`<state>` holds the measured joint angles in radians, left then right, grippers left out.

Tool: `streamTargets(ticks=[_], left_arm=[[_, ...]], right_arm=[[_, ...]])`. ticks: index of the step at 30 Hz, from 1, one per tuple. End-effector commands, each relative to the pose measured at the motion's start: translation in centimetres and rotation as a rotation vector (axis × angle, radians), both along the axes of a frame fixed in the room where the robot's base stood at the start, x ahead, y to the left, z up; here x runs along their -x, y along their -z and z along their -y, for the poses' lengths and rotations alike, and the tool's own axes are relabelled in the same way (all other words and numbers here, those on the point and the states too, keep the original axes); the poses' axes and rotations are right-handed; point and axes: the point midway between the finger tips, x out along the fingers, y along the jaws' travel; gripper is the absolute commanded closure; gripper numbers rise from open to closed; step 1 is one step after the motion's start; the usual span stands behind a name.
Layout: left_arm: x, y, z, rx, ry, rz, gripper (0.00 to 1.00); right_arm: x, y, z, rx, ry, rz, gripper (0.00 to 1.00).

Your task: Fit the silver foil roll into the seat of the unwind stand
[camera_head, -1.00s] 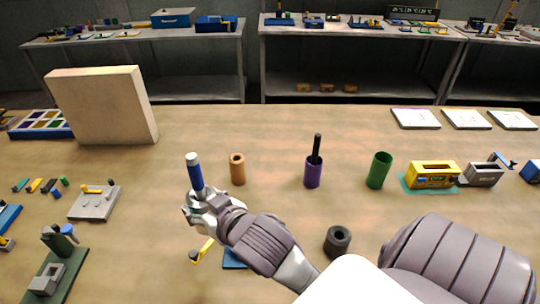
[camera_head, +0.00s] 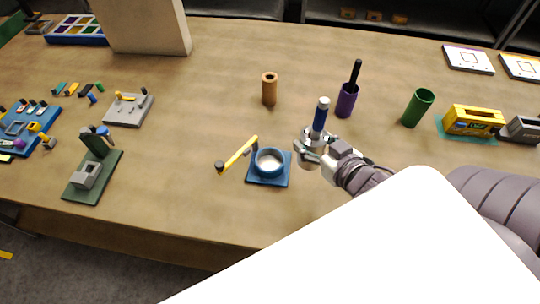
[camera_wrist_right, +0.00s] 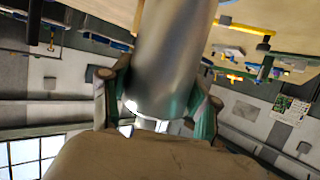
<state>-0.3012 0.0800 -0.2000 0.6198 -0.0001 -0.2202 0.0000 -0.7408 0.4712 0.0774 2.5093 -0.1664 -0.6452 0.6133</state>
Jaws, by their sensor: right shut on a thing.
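In the right wrist view the held roll is a smooth silver cylinder (camera_wrist_right: 172,50) between the two fingers (camera_wrist_right: 160,105). A blue stand (camera_head: 255,177) with a round, open cup-like seat (camera_head: 270,162) and a yellow arm (camera_head: 238,155) is just left of the gripper. The seat looks empty, and the roll is apart from it. The roll's lower end is hidden by the gripper. My left gripper is not in view.
Behind stand a brown roll (camera_head: 269,90), a purple holder (camera_head: 346,100) with a black rod, and a green cylinder (camera_head: 418,107). A yellow box (camera_head: 473,120) is at right. A grey plate (camera_head: 128,109) and green fixture (camera_head: 93,170) are left. The table front is clear.

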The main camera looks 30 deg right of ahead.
Motion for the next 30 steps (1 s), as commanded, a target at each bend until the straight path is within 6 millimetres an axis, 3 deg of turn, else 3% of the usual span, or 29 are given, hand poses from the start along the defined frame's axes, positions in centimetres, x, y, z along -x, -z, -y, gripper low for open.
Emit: streamTargets(ticks=[2,11,13,21,29,30], left_arm=[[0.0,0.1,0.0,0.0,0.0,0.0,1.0],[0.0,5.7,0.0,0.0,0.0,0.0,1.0],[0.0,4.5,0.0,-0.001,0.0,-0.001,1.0],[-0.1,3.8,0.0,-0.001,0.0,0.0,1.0],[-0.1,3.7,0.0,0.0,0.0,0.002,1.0],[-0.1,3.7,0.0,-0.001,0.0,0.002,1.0]], right_arm=[[0.0,-0.1,0.0,0.001,-0.007,0.005,0.83],[-3.9,3.3,-2.4,0.0,-0.009,0.013,0.83],[-5.0,3.3,-3.0,-0.003,-0.005,0.006,0.83],[-8.8,5.9,-5.4,-0.003,-0.004,0.003,0.83],[-9.6,8.0,-6.0,0.0,-0.005,-0.001,0.83],[-9.5,8.7,-6.0,0.001,-0.006,-0.002,0.89]])
